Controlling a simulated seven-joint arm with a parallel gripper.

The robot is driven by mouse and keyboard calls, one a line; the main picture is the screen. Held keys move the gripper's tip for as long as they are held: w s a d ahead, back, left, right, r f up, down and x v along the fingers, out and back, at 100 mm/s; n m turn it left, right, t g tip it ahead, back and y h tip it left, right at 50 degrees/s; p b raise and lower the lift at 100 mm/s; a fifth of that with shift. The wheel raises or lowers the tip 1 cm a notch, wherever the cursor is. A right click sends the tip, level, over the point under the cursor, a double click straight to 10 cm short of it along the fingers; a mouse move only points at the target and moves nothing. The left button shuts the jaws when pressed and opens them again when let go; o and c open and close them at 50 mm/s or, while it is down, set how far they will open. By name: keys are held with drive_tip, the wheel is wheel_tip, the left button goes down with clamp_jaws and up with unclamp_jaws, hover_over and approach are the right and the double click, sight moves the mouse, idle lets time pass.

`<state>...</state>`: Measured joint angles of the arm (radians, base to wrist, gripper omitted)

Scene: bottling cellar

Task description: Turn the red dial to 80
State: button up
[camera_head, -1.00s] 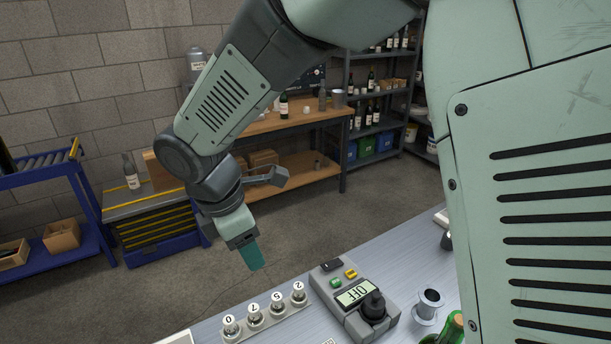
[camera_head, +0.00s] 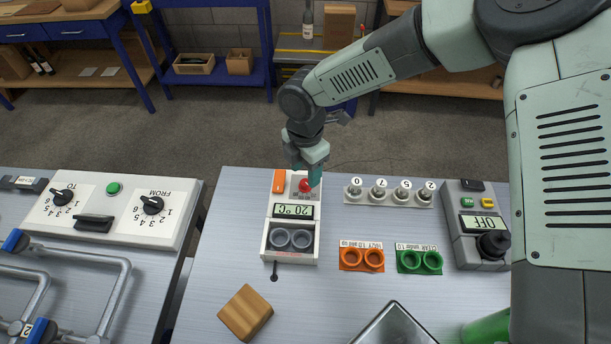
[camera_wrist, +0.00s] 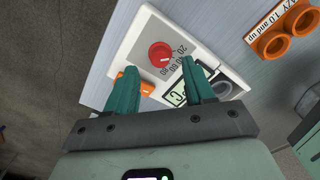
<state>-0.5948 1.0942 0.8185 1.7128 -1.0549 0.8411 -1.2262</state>
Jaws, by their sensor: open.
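The red dial (camera_head: 305,185) sits on a white heater unit (camera_head: 268,237) whose display (camera_head: 293,210) reads 20 °C. In the wrist view the red dial (camera_wrist: 160,54) is round, with a light pointer mark and a scale of numbers such as 20, 40, 60 and 80 beside it. An orange switch (camera_head: 279,181) is left of the dial. My gripper (camera_head: 315,177) is at the dial's right side in the head view. In the wrist view the open, empty fingers (camera_wrist: 160,78) are apart, with the dial beyond their tips. I cannot tell whether a finger touches the dial.
The unit has two grey wells (camera_head: 291,238). Orange cups (camera_head: 362,258), green cups (camera_head: 419,261), a row of numbered knobs (camera_head: 390,192) and a grey meter reading OFF (camera_head: 480,225) stand to the right. A wooden block (camera_head: 245,312) lies in front. Another panel with dials (camera_head: 112,208) is at left.

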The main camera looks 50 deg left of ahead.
sight(305, 182)
drive_tip(key=shift+f, duration=1.65)
clamp_jaws()
